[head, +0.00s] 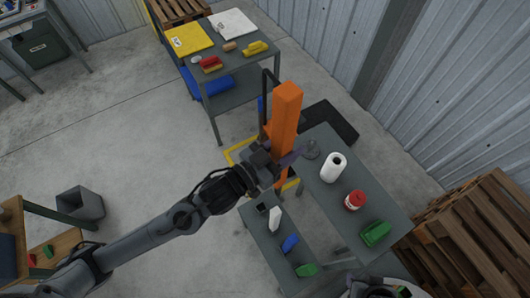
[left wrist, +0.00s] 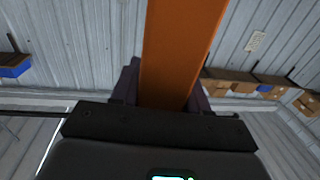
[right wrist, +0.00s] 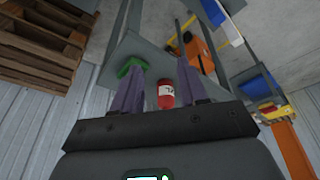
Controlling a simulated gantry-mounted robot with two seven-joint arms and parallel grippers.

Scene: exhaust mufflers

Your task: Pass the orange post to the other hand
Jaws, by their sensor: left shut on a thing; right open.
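The orange post (head: 285,112) is a long square bar, standing roughly upright in the head view. My left gripper (head: 280,162) is shut on it, with post showing above and below the fingers. In the left wrist view the post (left wrist: 180,50) rises between the fingers of my left gripper (left wrist: 165,92). My right gripper (right wrist: 158,90) is open and empty, its two purple fingers apart. It is away from the post. In the head view only part of my right arm shows at the bottom edge.
A low bench (head: 262,246) holds several small things. Wooden pallets (head: 478,235) stand at right. Another table stands behind; open floor lies left.

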